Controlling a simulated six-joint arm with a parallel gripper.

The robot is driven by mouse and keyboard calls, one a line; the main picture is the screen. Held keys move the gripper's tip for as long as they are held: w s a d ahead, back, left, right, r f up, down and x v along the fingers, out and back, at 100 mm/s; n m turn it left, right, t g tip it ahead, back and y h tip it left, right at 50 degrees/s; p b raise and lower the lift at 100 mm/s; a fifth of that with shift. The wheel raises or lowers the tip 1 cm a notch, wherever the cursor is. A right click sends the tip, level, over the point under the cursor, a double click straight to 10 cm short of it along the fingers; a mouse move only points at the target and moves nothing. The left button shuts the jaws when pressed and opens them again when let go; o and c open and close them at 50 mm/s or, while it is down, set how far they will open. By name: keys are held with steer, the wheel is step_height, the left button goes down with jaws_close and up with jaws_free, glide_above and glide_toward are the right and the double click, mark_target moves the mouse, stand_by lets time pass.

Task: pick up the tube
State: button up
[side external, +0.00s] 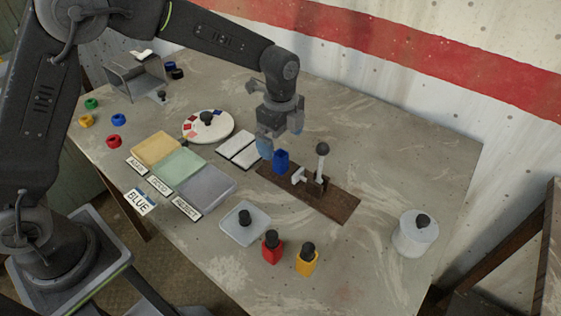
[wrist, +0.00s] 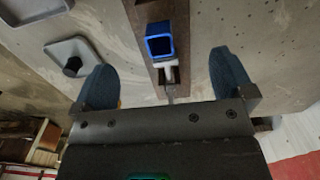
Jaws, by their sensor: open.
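A blue square tube (side external: 281,163), open at the top, stands upright at the left end of a dark wooden rail (side external: 340,205). In the wrist view the tube (wrist: 160,40) shows its hollow mouth, ahead of and between my two fingers. My gripper (side external: 281,139) is open and empty just above the tube in the side view. Its blue pads also show in the wrist view (wrist: 161,64), spread wide on either side and apart from the tube. I cannot tell the exact height gap.
A white piece (side external: 298,176) and an upright lever with a dark knob (side external: 322,149) stand on the rail close to the tube. A grey square dish (side external: 244,222), a red bottle (side external: 272,248) and a yellow bottle (side external: 306,262) stand in front. A white canister (side external: 414,236) is at right.

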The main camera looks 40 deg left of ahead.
steer(key=shift+r, duration=0.85)
steer(key=shift+c, duration=0.3)
steer(key=c, duration=0.7)
steer(key=shift+o, duration=0.2)
steer(key=shift+r, duration=0.1)
step_height(320, 180, up, 6)
steer(key=d, duration=0.1)
glide_above(283, 156)
steer(key=d, duration=0.1)
step_height(283, 156, down, 8)
steer(key=shift+s+f, duration=0.2)
steer(key=shift+f, duration=0.75)
steer(key=shift+s+f, duration=0.2)
steer(key=shift+f, duration=0.7)
steer(key=shift+s+f, duration=0.2)
steer(key=shift+f, duration=0.75)
